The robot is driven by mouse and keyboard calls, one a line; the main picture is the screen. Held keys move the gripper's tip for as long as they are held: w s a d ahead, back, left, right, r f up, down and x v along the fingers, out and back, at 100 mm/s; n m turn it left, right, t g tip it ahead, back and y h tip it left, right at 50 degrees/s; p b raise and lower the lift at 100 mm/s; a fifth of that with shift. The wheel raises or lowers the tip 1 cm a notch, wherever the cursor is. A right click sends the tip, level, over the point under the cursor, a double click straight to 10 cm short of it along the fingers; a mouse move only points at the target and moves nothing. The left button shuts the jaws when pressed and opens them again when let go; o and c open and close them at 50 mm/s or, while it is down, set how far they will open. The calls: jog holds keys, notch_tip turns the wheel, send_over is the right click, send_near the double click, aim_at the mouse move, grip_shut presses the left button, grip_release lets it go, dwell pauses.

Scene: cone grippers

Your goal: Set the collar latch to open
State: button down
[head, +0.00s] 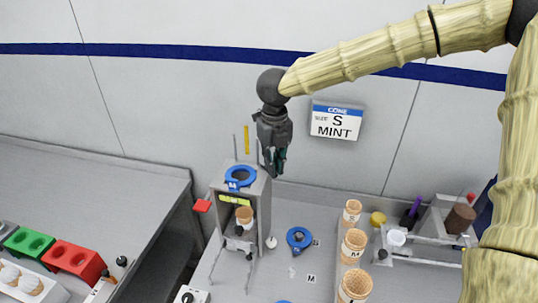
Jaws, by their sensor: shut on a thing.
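A grey stand (262,196) stands on the bench left of the middle. A blue ring-shaped collar marked M (240,177) lies on its top. A cone (244,217) sits inside the stand, below a yellow-green strip (235,200). My gripper (274,171) points down at the stand's upper right back edge, beside a thin upright rod. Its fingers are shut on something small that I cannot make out. I cannot tell which part is the collar latch or how it is set; a red tab (201,206) sticks out at the stand's left.
Another blue ring (300,239) lies right of the stand. Several cones (352,246) stand in a row farther right, beside a rack (432,226) of small items. Red (74,263) and green (29,243) blocks are at lower left. A MINT sign (336,121) hangs behind.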

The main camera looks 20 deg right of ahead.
jog(key=shift+w+d+n+p, duration=0.2)
jog(key=shift+d+n+p, duration=0.35)
jog(key=shift+n+p, duration=0.6)
jog(key=c, duration=1.5)
grip_release()
jog(key=shift+o, duration=0.2)
notch_tip(320, 180, up, 12)
